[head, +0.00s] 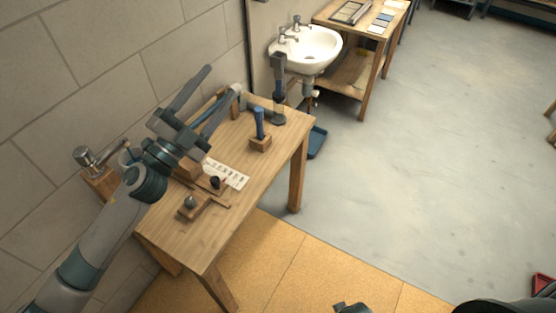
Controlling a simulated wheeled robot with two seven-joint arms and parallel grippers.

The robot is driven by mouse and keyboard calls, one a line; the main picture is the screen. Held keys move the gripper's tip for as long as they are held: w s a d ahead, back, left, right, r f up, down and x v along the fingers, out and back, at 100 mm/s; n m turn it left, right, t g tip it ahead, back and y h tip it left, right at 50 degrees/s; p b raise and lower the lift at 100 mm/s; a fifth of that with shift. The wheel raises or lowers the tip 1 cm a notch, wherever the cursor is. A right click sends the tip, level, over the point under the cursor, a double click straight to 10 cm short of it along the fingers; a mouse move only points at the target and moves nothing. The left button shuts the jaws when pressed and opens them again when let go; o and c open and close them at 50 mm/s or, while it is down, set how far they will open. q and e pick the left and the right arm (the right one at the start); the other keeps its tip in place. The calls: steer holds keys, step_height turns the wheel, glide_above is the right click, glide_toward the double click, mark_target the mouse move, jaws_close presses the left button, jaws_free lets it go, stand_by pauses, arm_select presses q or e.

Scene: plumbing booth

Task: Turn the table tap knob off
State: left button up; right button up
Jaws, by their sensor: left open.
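My left gripper (224,80) reaches in from the left over the wooden table (225,218). Its two fingers are spread apart and I see nothing held between them. A metal tap-like fitting (88,158) with a cylindrical end sits on a wooden block at the table's left end, beside my arm. A rounded grey knob (190,202) stands on a small wooden block near the front of the table. A dark knob (215,182) stands just behind it. I cannot tell which of these is the table tap knob, nor its turned position. My gripper hides part of the table's back.
A blue-handled tool (259,124) stands in a wooden block. A tall grey-topped item (279,88) stands at the far end. A printed sheet (228,174) lies mid-table. A white sink (306,50) and another table are beyond. The grey floor (435,150) at right is largely clear.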

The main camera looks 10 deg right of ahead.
arm_select(q)
steer(key=d+m+g+h, duration=0.2)
steer(key=d+m+g, duration=0.2)
steer(key=m+g, duration=0.75)
steer(key=w+a+f+m+g+y, duration=0.35)
steer(key=a+f+y, duration=0.3)
steer(key=a, duration=0.35)
steer(key=w+a+r+y, duration=0.15)
steer(key=a+y, duration=0.45)
steer(key=a, duration=0.9)
steer(key=a+r+n+y, duration=0.1)
steer(key=a+r+y, duration=0.1)
steer(key=a, duration=0.7)
steer(key=a+r+n+y, duration=0.1)
steer(key=a+r+y, duration=0.2)
steer(key=a, duration=0.5)
steer(key=shift+s+a+r+n, duration=0.35)
steer(key=shift+r+n, duration=0.05)
steer(key=shift+r, duration=0.05)
arm_select(e)
steer(key=s+d+f+g, duration=0.1)
steer(key=s+d+f, duration=0.2)
steer(key=s+f, duration=1.5)
steer(key=shift+s+d+f, duration=0.15)
steer(key=shift+s+f, duration=0.15)
steer(key=shift+f, duration=0.15)
